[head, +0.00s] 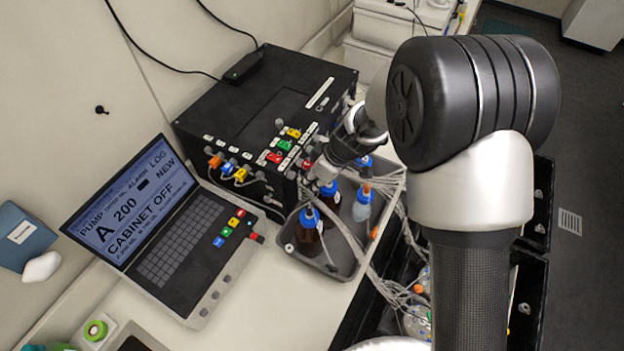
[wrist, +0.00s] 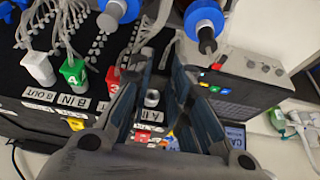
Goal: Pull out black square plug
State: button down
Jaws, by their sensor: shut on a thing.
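The black control box (head: 265,100) stands on the bench with plugs along its front edge. My gripper (head: 322,176) is at the box's right front corner, above the tray. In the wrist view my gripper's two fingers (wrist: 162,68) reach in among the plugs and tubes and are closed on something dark. The black square plug itself is hard to make out there, dark against the dark box and mostly hidden by the fingers. A silver round connector (wrist: 152,98) shows between the fingers. A red plug (wrist: 112,77), a green plug (wrist: 74,71) and a white plug (wrist: 39,68) sit left of them.
A grey tray (head: 345,270) with blue-capped bottles (head: 308,237) stands in front of the box. Thin tubes run over it and down to the right. An open laptop (head: 185,235) lies to the left. The bench in front of the laptop and tray is mostly clear.

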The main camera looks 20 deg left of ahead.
jog(key=shift+d, duration=0.1)
jog(key=shift+s+d+b, duration=0.15)
jog(key=shift+d+b, duration=1.1)
jog(key=shift+d, duration=0.15)
